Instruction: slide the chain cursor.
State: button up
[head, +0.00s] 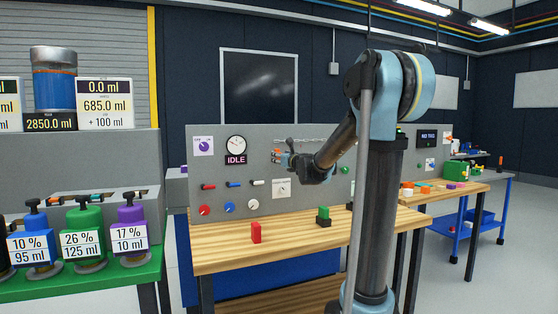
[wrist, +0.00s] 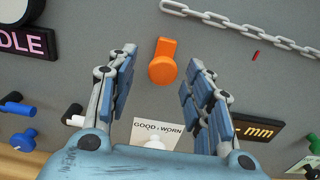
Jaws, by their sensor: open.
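An orange piece with a round knob, which looks like the chain cursor (wrist: 163,64), stands on the grey panel in the wrist view. It lies ahead of my gripper, between the two fingers in the picture. My gripper (wrist: 161,58) is open with nothing held; I see no contact with the orange piece. The grey chain (wrist: 240,28) runs from above the orange piece down to the right. In the head view the chain (head: 305,140) hangs near the panel's top, and my gripper (head: 281,157) is at the panel just below its left end, with orange showing beside it.
A small red mark (wrist: 256,56) is below the chain. A dark ".mm" display (wrist: 256,130) and a "GOOD / WORN" card (wrist: 158,134) are lower on the panel. Blue and black knobs sit at left. A red block (head: 256,232) and a green-black block (head: 323,216) stand on the bench.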

jog(key=v, duration=0.8)
jog(key=shift+s, duration=0.3)
jog(key=shift+d, duration=0.1)
jog(key=s+a+f+n+g+y, duration=0.1)
jog(key=s+f+n+g, duration=0.3)
jog(key=s+f+n, duration=0.45)
jog(key=s+a+f+n+g, duration=0.1)
jog(key=s+f+n+g, duration=0.4)
jog(key=s+n, duration=0.6)
jog(key=s+d+f+n+g+h, duration=0.3)
jog(key=s+d+f+n, duration=0.3)
jog(key=s+f, duration=0.4)
jog(key=s+d+f+n+g+h, duration=0.2)
jog(key=s+d+f+n+h, duration=0.2)
jog(key=s, duration=0.8)
jog(key=d+f+n, duration=0.2)
jog(key=d+f, duration=0.2)
jog(key=f, duration=0.1)
jog(key=shift+s+d+f+n+g, duration=0.35)
jog(key=shift+g, duration=0.05)
jog(key=shift+w+f, duration=0.2)
jog(key=shift+w, duration=0.3)
